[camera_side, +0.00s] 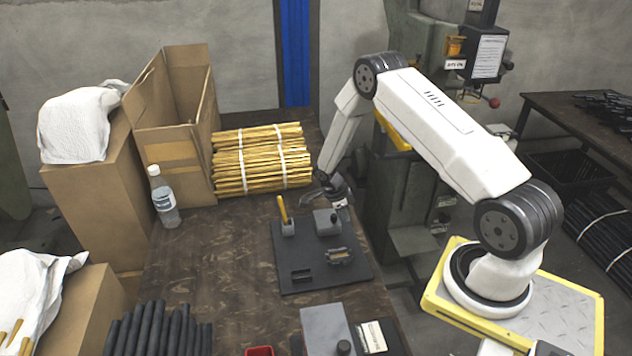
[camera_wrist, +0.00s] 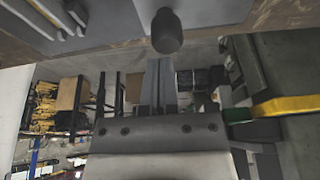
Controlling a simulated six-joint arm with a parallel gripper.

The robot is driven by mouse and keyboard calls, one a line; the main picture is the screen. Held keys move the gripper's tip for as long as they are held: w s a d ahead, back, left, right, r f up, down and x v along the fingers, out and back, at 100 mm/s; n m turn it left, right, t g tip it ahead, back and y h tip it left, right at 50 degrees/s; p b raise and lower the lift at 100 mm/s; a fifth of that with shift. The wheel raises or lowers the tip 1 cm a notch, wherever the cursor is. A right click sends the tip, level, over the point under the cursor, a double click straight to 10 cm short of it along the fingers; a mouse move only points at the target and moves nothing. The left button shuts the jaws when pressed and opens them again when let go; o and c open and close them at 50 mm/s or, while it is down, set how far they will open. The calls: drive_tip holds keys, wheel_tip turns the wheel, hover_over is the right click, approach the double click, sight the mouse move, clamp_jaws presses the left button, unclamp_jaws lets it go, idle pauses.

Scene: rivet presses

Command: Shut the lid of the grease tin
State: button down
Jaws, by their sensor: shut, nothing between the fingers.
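A small grey box (camera_side: 325,224) with a dark knob stands on the dark mat (camera_side: 300,268); it may be the grease tin, but I cannot be sure. Whether its lid is open or shut is too small to tell. My gripper (camera_side: 340,201) is shut and empty, just behind and above this box in the side view. In the wrist view, the shut fingers (camera_wrist: 160,85) point toward a dark round knob (camera_wrist: 167,31) at the edge of a grey panel (camera_wrist: 195,12). I cannot tell whether the fingertips touch the knob.
A larger grey box (camera_side: 325,328) with a black knob stands at the front. The table's left middle is clear.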

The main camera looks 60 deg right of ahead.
drive_tip(key=shift+s+d, duration=0.35)
drive_tip(key=shift+s, duration=0.25)
drive_tip(key=shift+s+d, duration=0.3)
drive_tip(key=shift+s, duration=0.25)
drive_tip(key=v, duration=1)
drive_tip(key=shift+w+d, duration=0.25)
drive_tip(key=s+a+r+n+t+y, duration=0.1)
drive_tip(key=s+a+r+n+t, duration=0.15)
drive_tip(key=a+r+n, duration=0.9)
drive_tip(key=s+a+r+n+t+y, duration=0.1)
drive_tip(key=s+a+r+n+t, duration=0.2)
drive_tip(key=s+a+n, duration=0.5)
drive_tip(key=shift+s+a+r+n+y, duration=0.3)
drive_tip(key=shift+a+n, duration=1.5)
drive_tip(key=shift+n, duration=2.05)
